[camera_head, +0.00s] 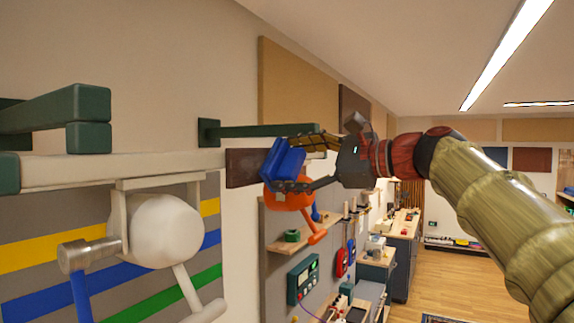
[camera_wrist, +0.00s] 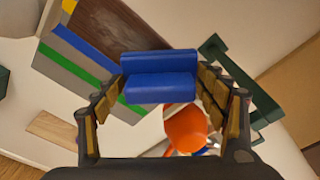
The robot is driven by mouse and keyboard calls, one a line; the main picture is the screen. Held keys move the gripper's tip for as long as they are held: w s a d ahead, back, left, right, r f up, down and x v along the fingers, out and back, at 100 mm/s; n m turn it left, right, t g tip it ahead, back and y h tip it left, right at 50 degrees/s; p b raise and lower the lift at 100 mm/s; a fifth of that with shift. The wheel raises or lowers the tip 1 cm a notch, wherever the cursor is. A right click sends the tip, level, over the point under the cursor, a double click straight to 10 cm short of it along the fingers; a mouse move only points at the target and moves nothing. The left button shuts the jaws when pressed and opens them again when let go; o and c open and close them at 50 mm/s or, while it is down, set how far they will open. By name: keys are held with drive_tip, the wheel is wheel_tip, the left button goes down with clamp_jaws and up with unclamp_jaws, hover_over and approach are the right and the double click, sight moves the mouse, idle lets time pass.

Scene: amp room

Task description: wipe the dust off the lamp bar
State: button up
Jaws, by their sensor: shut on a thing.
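The lamp bar (camera_head: 90,168) is a pale horizontal beam running from the left edge towards the middle of the head view. A dark brown patch (camera_head: 246,168) shows on it just left of my gripper. My gripper (camera_head: 290,165) is shut on a blue block (camera_head: 283,160), which looks like a wiping pad. The block also shows between the fingers in the wrist view (camera_wrist: 160,85). It is beside the brown patch; whether it touches the bar I cannot tell. The block and fingers hide part of the bar.
A white lamp (camera_head: 168,232) and an orange lamp (camera_head: 290,198) hang below the bar. Green brackets (camera_head: 88,103) (camera_head: 265,130) stand out from the wall around it. A shelf (camera_head: 300,235) with tools is below right. Open floor (camera_head: 445,280) lies right.

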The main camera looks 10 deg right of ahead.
sight(273, 166)
drive_tip(key=shift+w+d, duration=0.4)
drive_tip(key=shift+w, duration=0.1)
drive_tip(key=shift+s+a+b, duration=0.8)
drive_tip(key=shift+s+b, duration=0.1)
drive_tip(key=shift+s, duration=0.1)
drive_tip(key=shift+s+a+b, duration=0.8)
drive_tip(key=shift+s+b, duration=0.05)
drive_tip(key=shift+s, duration=0.15)
drive_tip(key=shift+s+a+b, duration=0.75)
drive_tip(key=shift+s+a, duration=0.4)
drive_tip(key=shift+s, duration=0.35)
drive_tip(key=shift+s+a+b, duration=0.7)
drive_tip(key=shift+s+a, duration=0.45)
drive_tip(key=shift+s, duration=0.3)
drive_tip(key=shift+d, duration=0.1)
drive_tip(key=shift+s+d, duration=0.3)
drive_tip(key=shift+d, duration=0.2)
drive_tip(key=shift+f+b+v, duration=0.2)
drive_tip(key=shift+b+v, duration=0.65)
drive_tip(key=shift+v, duration=1.45)
